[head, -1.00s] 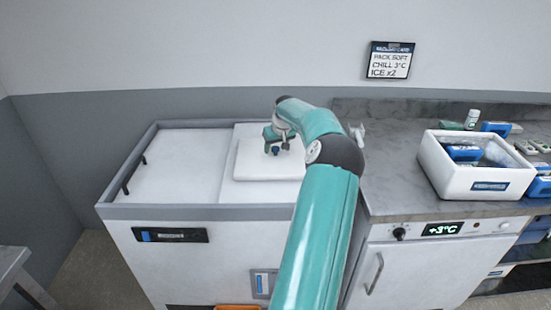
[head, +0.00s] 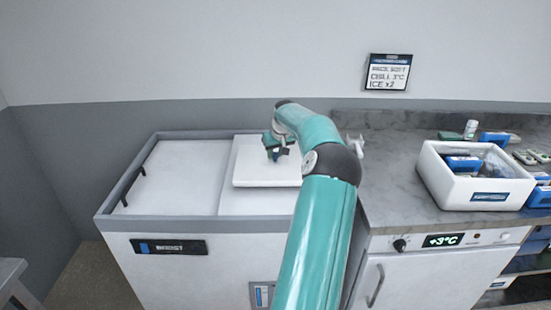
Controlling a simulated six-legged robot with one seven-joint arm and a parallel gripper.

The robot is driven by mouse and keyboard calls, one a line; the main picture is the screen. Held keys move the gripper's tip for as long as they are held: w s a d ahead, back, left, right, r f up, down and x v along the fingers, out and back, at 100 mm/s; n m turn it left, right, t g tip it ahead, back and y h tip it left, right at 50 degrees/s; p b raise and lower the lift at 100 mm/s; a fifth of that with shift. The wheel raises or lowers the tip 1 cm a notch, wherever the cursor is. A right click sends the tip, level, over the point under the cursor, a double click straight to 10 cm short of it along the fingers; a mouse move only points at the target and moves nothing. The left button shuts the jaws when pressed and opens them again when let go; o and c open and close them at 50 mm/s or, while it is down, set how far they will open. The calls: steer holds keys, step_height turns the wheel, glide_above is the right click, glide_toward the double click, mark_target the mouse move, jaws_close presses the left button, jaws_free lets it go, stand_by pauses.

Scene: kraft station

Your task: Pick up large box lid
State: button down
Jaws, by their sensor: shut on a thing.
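The large box lid (head: 258,172) is a flat white slab in the head view, over the right part of the white chest's top. A small dark blue knob shows on it at my gripper. My gripper (head: 276,153) is above the lid, shut on its knob; the fingertips are small and partly hidden by my arm. The lid's right side is hidden behind my arm. A shadowed edge shows along its front, and I cannot tell for sure how far it is above the chest top.
The chest (head: 185,175) has a grey rim and a black handle at left. On the grey counter (head: 395,185) at right stands an open white box (head: 475,178) holding blue-labelled packs. A small bottle (head: 470,129) and other packs lie around it. A sign (head: 388,72) hangs on the wall.

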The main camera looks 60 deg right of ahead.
steer(key=s+a+r, duration=0.8)
steer(key=s+r, duration=0.2)
steer(key=s, duration=0.2)
steer(key=shift+r, duration=0.25)
